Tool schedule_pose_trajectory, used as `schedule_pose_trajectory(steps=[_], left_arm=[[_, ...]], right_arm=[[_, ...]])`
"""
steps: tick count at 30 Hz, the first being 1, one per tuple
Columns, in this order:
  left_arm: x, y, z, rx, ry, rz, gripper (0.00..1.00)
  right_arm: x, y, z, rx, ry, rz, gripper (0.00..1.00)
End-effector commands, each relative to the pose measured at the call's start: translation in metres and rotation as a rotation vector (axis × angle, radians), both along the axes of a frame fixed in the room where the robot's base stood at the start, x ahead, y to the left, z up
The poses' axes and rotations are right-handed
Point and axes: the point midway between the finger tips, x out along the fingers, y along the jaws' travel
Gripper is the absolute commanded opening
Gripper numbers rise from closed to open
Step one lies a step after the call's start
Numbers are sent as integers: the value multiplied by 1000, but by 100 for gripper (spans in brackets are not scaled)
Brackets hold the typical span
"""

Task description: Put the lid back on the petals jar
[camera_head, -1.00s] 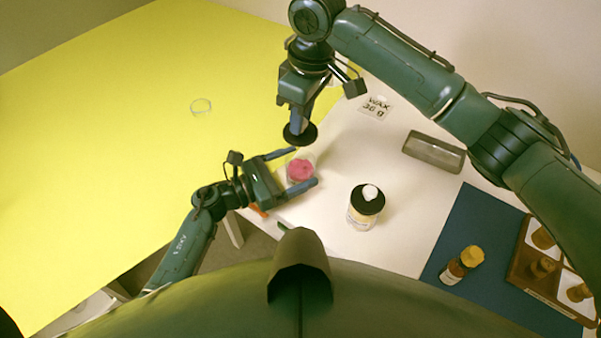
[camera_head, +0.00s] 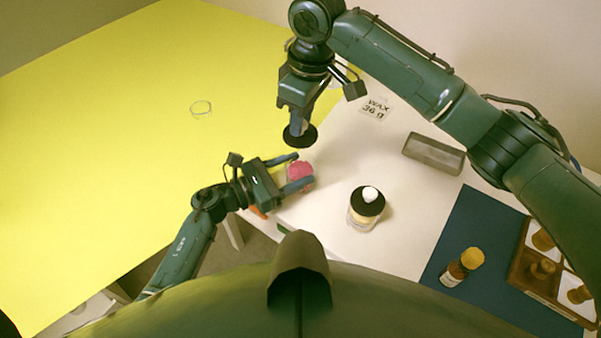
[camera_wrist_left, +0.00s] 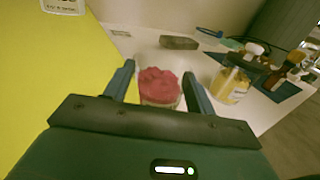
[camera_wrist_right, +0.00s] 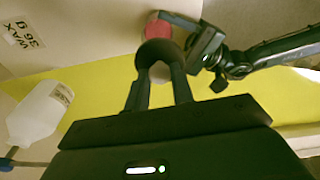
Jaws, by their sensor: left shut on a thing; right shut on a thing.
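The petals jar (camera_head: 301,171) is a small clear jar with pink petals at the near-left edge of the white table. My left gripper (camera_head: 294,173) is shut on the jar from the left; the jar's pink top (camera_wrist_left: 158,84) shows between the fingers in the left wrist view. My right gripper (camera_head: 300,125) points down and is shut on the black disc-shaped lid (camera_head: 299,138). The lid is above and slightly behind the jar, apart from it. In the right wrist view the lid (camera_wrist_right: 158,54) partly covers the jar (camera_wrist_right: 158,28).
A bottle with a black top and white knob (camera_head: 367,203) stands right of the jar. Behind are a WAX card (camera_head: 376,108) and a grey block (camera_head: 433,152). An amber bottle (camera_head: 462,266) stands on the blue mat (camera_head: 450,228). A clear ring (camera_head: 201,108) lies on the yellow surface.

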Motion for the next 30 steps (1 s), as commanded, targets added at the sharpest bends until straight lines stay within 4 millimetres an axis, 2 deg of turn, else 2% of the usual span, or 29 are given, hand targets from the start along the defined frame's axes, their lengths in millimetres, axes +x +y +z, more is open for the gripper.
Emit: schedule_pose_trajectory(steps=[4, 12, 30], left_arm=[[0, 0, 0, 1, 0, 0, 14], [0, 0, 0, 1, 0, 0, 14], [0, 0, 0, 1, 0, 0, 14]], right_arm=[[0, 0, -11, -1, 3, -1, 0], [-1, 0, -48, 0, 2, -1, 0], [0, 0, -52, -1, 0, 0, 0]])
